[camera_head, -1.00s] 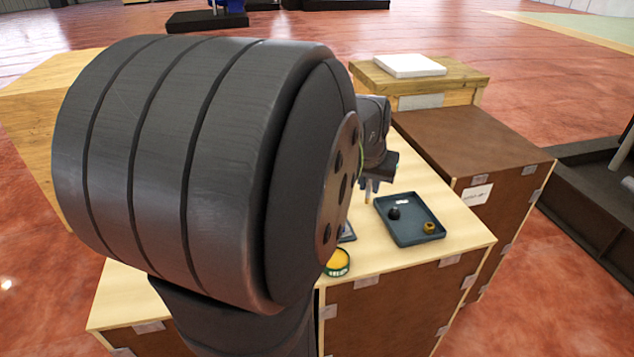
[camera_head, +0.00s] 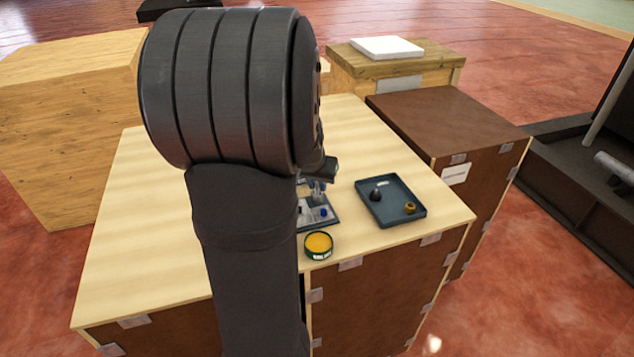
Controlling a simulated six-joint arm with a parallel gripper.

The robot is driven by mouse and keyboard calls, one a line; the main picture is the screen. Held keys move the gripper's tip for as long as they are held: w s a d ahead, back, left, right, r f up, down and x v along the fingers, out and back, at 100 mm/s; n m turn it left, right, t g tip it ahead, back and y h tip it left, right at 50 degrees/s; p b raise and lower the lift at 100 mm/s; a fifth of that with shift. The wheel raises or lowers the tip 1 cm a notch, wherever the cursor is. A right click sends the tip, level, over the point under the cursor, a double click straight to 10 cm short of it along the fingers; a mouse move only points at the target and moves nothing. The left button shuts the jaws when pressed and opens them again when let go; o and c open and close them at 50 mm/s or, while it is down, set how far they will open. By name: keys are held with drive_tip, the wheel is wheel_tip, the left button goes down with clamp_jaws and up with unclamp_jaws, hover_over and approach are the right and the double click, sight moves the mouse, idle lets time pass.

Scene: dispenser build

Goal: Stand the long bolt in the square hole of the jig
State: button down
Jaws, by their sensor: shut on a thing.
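My gripper (camera_head: 318,188) shows small, just right of my own dark arm, low over a flat blue-grey piece that looks like the jig (camera_head: 330,222). It is shut on a slim thing, taken as the long bolt, too small and too covered to make out clearly. My arm hides the left part of the jig. A small dark blue part shows on the jig. I cannot make out the square hole, or whether the held thing touches the jig.
A dark blue tray (camera_head: 373,212) to the right holds a black knob-like part (camera_head: 377,195), a brass-yellow ring (camera_head: 410,208) and a small white piece. A green round tin (camera_head: 318,246) with yellow contents stands in front of the jig. The wooden table (camera_head: 140,230) is bare at left.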

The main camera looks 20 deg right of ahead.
drive_tip(key=shift+f, duration=0.1)
drive_tip(key=c, duration=1.4)
unclamp_jaws()
drive_tip(key=shift+o, duration=0.2)
drive_tip(key=v, duration=1.2)
drive_tip(key=x, duration=1.2)
drive_tip(key=shift+r, duration=0.95)
